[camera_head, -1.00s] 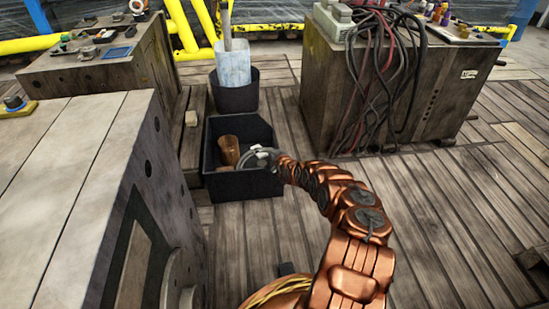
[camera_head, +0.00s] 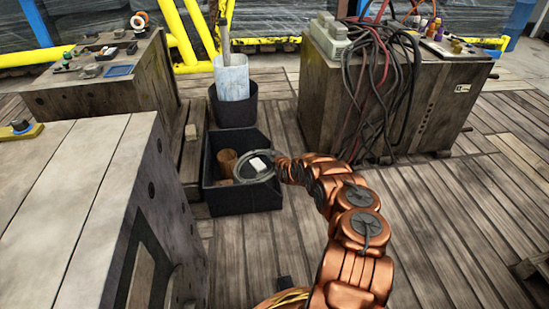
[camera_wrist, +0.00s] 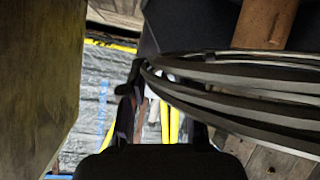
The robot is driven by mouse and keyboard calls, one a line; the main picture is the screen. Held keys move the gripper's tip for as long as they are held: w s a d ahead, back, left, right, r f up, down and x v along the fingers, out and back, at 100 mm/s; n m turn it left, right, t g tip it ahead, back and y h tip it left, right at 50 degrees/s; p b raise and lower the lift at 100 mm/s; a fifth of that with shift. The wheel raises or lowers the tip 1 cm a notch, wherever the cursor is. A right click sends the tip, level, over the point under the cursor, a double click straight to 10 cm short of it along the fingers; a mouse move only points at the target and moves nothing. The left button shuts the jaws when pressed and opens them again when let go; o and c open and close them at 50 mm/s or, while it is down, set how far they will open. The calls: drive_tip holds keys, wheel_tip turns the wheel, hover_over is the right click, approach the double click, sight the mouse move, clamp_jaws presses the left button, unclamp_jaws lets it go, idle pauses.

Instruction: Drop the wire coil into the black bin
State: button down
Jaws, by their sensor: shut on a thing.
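The wire coil (camera_head: 243,178) is a grey loop with a white patch on it. In the head view it shows over the right part of the open black bin (camera_head: 233,204), which stands on the plank floor. My gripper (camera_head: 272,166) comes from the right and is shut on the coil's edge; its fingers look small and partly hidden there. In the wrist view the coil (camera_wrist: 240,85) runs in dark strands to the right from my gripper (camera_wrist: 162,112). How high the coil is over the bin floor is hard to tell.
A brown cylinder (camera_head: 227,160) stands inside the bin. A dark bucket (camera_head: 234,112) with a pale blue-white container (camera_head: 232,78) is behind it. A wooden block with hanging cables (camera_head: 385,90) stands back right. A large block (camera_head: 85,210) is close at left.

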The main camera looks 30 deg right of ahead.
drive_tip(key=shift+m+g+h, duration=0.3)
drive_tip(key=shift+m+h, duration=0.6)
drive_tip(key=w+r, duration=0.1)
drive_tip(key=r, duration=0.1)
drive_tip(key=w+r, duration=0.1)
drive_tip(key=r, duration=0.1)
drive_tip(key=w+d+r+p, duration=0.1)
drive_tip(key=w+r, duration=0.1)
drive_tip(key=shift+w+r, duration=0.1)
drive_tip(key=shift+r, duration=0.05)
drive_tip(key=shift+w+d+r+m+g+h, duration=0.1)
drive_tip(key=shift+w+r+m+g+h, duration=0.2)
drive_tip(key=shift+r, duration=0.5)
drive_tip(key=shift+w+d+r+m+g+h, duration=0.1)
drive_tip(key=shift+w+r+m+g+h, duration=0.2)
drive_tip(key=shift+r, duration=0.5)
drive_tip(key=s+a+r+m+g+h+p, duration=0.2)
drive_tip(key=a+r+m+g+h+p, duration=0.1)
drive_tip(key=a+r+m+g+h, duration=0.25)
wheel_tip(320, 180, down, 6)
drive_tip(key=a+y+b, duration=0.1)
drive_tip(key=b, duration=0.3)
drive_tip(key=shift+t+b, duration=0.4)
drive_tip(key=shift+t, duration=0.05)
drive_tip(key=shift+m, duration=0.25)
